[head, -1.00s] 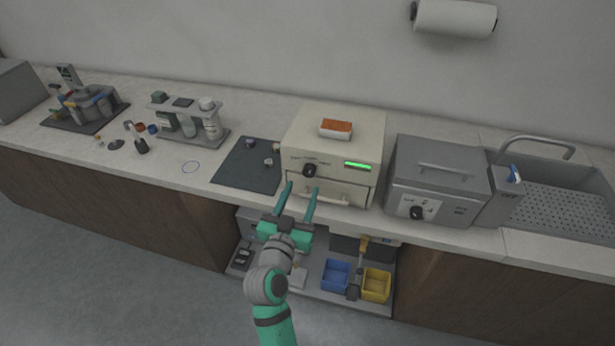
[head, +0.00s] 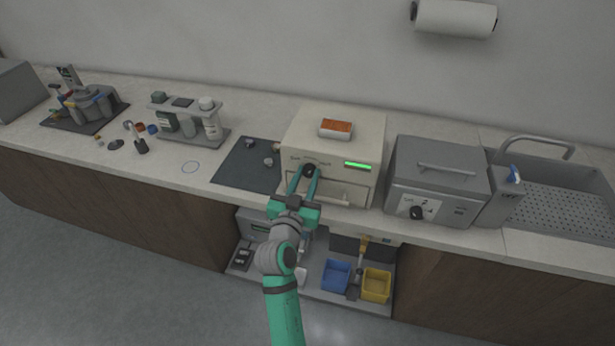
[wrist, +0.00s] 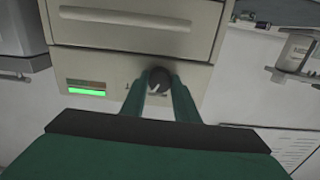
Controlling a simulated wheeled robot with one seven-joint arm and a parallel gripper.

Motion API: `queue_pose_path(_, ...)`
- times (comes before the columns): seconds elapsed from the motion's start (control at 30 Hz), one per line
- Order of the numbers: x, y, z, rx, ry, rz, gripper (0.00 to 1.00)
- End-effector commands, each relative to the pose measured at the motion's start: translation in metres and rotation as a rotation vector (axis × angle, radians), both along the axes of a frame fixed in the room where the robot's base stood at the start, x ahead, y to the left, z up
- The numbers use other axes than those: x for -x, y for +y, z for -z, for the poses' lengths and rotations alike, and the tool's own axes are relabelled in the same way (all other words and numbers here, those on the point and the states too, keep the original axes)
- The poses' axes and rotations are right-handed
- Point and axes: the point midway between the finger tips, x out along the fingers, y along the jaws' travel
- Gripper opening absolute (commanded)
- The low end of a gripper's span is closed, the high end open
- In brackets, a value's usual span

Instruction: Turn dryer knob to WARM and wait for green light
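The cream dryer box (head: 347,142) stands on the counter, with a dark round knob (head: 309,171) and a lit green bar light (head: 358,166) on its front. My gripper (head: 306,172) is at the front, its two teal fingers spread either side of the knob. In the wrist view, the knob (wrist: 159,80) sits between the fingertips, with a pale pointer mark on it; I cannot tell whether the fingers touch it. The lettering around the knob is too small to read.
A drawer with a bar handle (head: 326,196) lies just below the knob, near my fingers. An orange-and-white box (head: 336,128) rests on the dryer. A grey machine (head: 436,180) with its own knob stands close on the right. A dark mat (head: 245,172) lies left.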

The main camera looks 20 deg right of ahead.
Motion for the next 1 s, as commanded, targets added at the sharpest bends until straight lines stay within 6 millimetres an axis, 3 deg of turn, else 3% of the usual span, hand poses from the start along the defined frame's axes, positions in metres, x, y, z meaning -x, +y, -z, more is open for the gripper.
queue_pose_path(0.27,0.0008,-0.0012,0.0002,0.061,0.042,0.002,0.05)
queue_pose_path(0.7,0.0012,-0.0016,0.0004,0.378,0.257,0.003,0.05)
queue_pose_path(1.0,0.0014,-0.0018,0.0007,0.407,0.278,0.004,0.05)
